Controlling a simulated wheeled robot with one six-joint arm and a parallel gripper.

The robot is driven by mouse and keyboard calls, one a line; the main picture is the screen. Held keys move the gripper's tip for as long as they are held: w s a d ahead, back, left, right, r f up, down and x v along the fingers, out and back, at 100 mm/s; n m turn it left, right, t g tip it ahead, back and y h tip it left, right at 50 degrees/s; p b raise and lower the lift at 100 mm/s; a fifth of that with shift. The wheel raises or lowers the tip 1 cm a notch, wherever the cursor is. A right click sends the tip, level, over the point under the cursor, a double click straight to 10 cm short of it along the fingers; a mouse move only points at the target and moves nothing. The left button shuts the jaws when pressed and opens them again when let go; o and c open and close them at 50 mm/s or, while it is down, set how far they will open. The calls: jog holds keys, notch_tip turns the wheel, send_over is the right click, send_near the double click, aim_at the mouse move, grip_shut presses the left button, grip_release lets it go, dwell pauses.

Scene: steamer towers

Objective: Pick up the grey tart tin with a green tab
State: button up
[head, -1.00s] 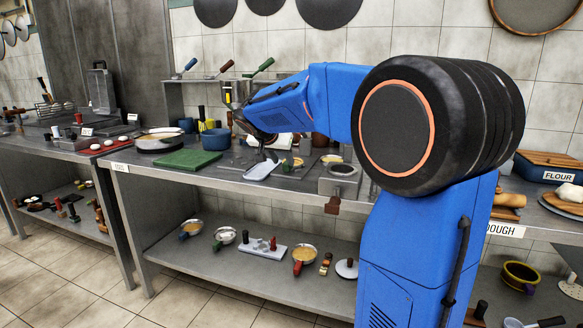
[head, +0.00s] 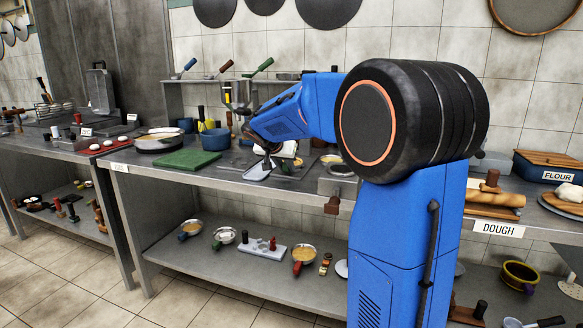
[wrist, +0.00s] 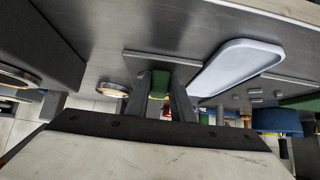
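My gripper (wrist: 160,100) points at the counter; in the head view my gripper (head: 268,158) is small, low over the worktop and partly hidden by my arm. In the wrist view its two fingers stand apart, with a green piece (wrist: 160,83) showing between them. This may be the tart tin's green tab; I cannot tell whether the fingers touch it. The tin's grey body is not clearly visible. In the head view, small round tins with pale yellow filling (head: 297,162) sit right of the gripper, partly hidden.
A pale tray (wrist: 235,66) lies close to the right finger. A grey block with a round opening (head: 338,170) stands to the right on the counter. A green board (head: 188,159) and blue pot (head: 215,139) are left. The lower shelf (head: 190,270) holds several utensils.

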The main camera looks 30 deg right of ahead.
grip_shut()
jog(key=shift+r, duration=1.15)
jog(key=shift+r, duration=2.4)
